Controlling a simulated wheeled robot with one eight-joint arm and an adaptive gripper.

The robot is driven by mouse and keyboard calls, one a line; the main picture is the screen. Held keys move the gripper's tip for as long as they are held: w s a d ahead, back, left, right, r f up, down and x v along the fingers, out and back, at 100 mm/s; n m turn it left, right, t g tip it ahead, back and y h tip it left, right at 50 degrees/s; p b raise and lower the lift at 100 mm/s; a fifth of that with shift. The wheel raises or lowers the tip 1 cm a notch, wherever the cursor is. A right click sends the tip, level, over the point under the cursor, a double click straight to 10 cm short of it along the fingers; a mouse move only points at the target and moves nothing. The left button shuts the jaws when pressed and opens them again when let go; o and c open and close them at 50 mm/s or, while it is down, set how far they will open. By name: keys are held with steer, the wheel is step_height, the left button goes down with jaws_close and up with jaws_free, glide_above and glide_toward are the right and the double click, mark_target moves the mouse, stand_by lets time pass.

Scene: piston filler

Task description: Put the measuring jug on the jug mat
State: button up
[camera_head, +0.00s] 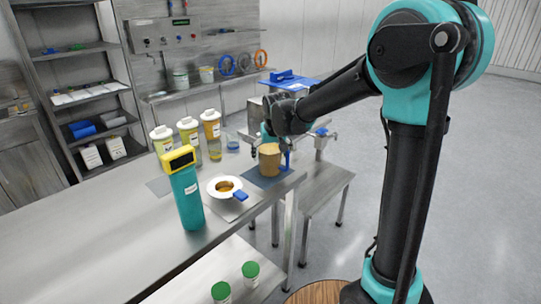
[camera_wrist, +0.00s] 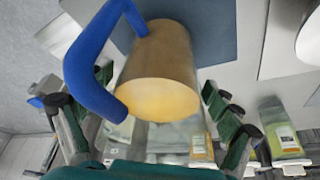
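The measuring jug (camera_head: 269,161) is a tan cup with a blue handle (camera_head: 287,160). It looks upright on the blue-grey jug mat (camera_head: 284,180) near the table's right end. In the wrist view the jug (camera_wrist: 160,75) shows with its amber top towards the camera, the handle (camera_wrist: 88,70) on the left and the mat (camera_wrist: 215,28) behind its base. My gripper (camera_wrist: 150,115) is open, with one finger to each side of the jug and gaps visible. In the head view my gripper (camera_head: 272,132) is just above and behind the jug, its fingers partly hidden.
A white dish (camera_head: 216,184) with amber contents and a teal device with a yellow top (camera_head: 187,195) stand left of the jug. Several white-lidded containers (camera_head: 188,130) stand behind. Green-capped jars (camera_head: 250,272) are on the lower shelf. The table's left front is clear.

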steer(key=shift+r, duration=0.1)
steer(key=v, duration=1.2)
steer(key=s+d+f+m, duration=0.1)
steer(key=s+d+f, duration=0.45)
steer(key=d, duration=0.25)
steer(key=s+d+f+m, duration=0.1)
steer(key=s+d+f, duration=0.3)
steer(key=d+f, duration=0.3)
steer(key=s+d+f+m+h, duration=0.1)
steer(key=s+d+f, duration=0.8)
steer(key=s, duration=0.3)
steer(key=shift+s+d, duration=0.3)
steer(key=shift+s, duration=0.1)
steer(key=shift+f, duration=0.1)
